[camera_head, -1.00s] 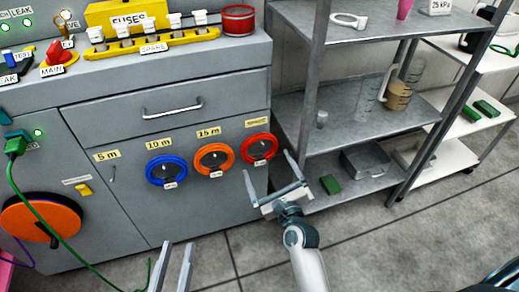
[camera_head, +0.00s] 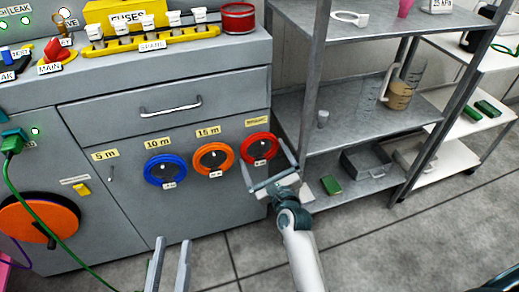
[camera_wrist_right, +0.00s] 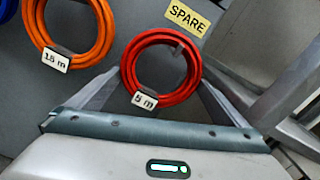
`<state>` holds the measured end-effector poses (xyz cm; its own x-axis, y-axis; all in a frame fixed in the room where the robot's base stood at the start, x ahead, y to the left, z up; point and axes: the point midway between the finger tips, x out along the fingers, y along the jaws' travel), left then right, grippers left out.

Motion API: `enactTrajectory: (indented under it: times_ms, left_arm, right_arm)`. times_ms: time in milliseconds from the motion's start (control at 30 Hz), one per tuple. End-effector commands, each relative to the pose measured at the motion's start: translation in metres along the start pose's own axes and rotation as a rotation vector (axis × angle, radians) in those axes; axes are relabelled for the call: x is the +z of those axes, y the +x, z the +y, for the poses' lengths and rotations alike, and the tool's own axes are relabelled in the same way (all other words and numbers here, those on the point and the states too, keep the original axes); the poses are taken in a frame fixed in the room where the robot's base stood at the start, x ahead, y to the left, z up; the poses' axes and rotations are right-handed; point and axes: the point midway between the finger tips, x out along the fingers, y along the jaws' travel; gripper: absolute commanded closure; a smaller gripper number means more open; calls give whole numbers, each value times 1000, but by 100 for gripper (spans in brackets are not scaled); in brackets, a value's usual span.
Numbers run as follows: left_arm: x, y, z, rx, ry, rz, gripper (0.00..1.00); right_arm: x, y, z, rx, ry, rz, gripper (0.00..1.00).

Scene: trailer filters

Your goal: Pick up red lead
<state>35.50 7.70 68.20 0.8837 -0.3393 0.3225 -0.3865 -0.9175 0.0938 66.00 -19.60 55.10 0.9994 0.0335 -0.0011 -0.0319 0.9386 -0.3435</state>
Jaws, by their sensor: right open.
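The red lead (camera_head: 258,149) is a coiled ring hanging on the grey cabinet front, rightmost in a row of coils. It carries a "5 m" tag and hangs by a "SPARE" label; both show in the right wrist view, with the red coil (camera_wrist_right: 161,68) between the fingers. My right gripper (camera_head: 269,164) is open, its fingers reaching to either side of the coil's lower part. I cannot tell whether they touch it. My left gripper (camera_head: 168,262) shows only as two parallel finger tips at the bottom edge, apart and with nothing seen between them.
An orange coil (camera_head: 213,160) and a blue coil (camera_head: 165,170) hang to the left of the red one. A metal shelf unit (camera_head: 350,113) stands close on the right. A green block (camera_head: 331,185) and a grey tray (camera_head: 369,162) sit on its bottom shelf.

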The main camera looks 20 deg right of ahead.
Motion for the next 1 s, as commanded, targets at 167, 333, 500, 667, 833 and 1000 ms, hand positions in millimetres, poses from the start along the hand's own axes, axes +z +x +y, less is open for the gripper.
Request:
enactTrajectory:
  times_ms: [167,333,500,667,833,1000]
  left_arm:
    - [0,0,0,0,0,0,69]
    - [0,0,0,0,0,-1,69]
    - [0,0,0,0,0,-1,69]
    - [0,0,0,0,1,-1,69]
    - [0,0,0,0,0,-1,69]
    - [2,1,0,-1,-2,-15,69]
  right_arm:
    - [0,0,0,0,0,0,2]
    - [0,0,0,0,1,0,2]
    - [0,0,0,0,1,0,26]
    - [1,0,0,-1,1,-2,38]
    - [1,0,0,-1,1,-2,38]
    - [2,0,-1,-1,1,-2,38]
